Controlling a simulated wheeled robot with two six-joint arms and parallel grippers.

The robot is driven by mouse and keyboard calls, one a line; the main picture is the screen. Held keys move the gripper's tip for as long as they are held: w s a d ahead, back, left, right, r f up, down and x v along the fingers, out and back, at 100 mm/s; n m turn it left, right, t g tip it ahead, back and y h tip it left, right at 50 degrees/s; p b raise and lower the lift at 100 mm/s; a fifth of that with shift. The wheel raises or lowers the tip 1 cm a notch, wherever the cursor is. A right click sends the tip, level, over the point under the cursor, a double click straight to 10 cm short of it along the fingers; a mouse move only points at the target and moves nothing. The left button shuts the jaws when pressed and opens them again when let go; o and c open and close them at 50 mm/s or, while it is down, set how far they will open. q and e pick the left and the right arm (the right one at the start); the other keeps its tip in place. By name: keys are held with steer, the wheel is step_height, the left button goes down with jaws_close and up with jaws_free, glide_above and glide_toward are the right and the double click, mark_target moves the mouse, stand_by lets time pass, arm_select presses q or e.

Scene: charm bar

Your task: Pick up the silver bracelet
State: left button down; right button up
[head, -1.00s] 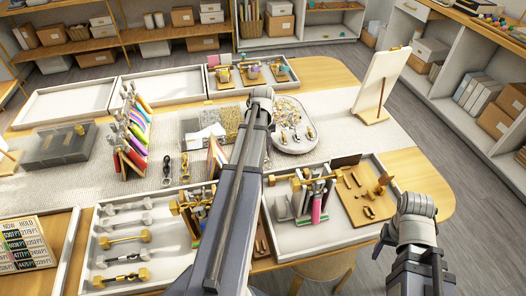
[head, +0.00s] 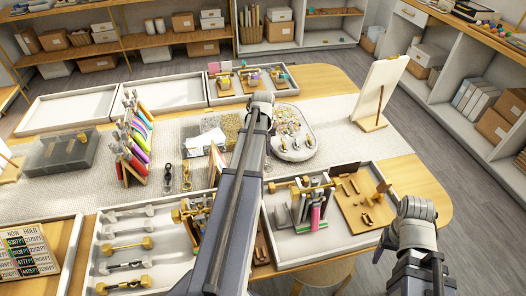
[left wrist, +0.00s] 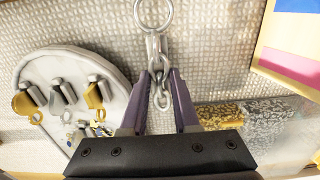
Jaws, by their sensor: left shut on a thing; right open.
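The silver bracelet (left wrist: 160,48), a chain with a large ring at its end, is between the purple fingers of my left gripper (left wrist: 161,98) in the left wrist view. The fingers are shut on its links, with the ring beyond the tips. In the head view my left arm hides this gripper and the bracelet. Whether the bracelet touches the mat is unclear. My right gripper (head: 384,241) shows only as a dark edge beside my right arm at the table's right front; it is empty as far as seen.
Two other chains (head: 168,178) lie on the woven mat (head: 80,188). An oval charm tray (head: 291,153) is beside the left gripper, with an open box of beads (head: 219,121) on the other side. A white upright board (head: 377,88) stands at the right. Trays line the front.

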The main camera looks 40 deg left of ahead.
arm_select(q)
step_height(320, 180, up, 8)
steer(key=p, duration=0.7)
steer(key=shift+r, duration=0.1)
arm_select(e)
step_height(320, 180, up, 8)
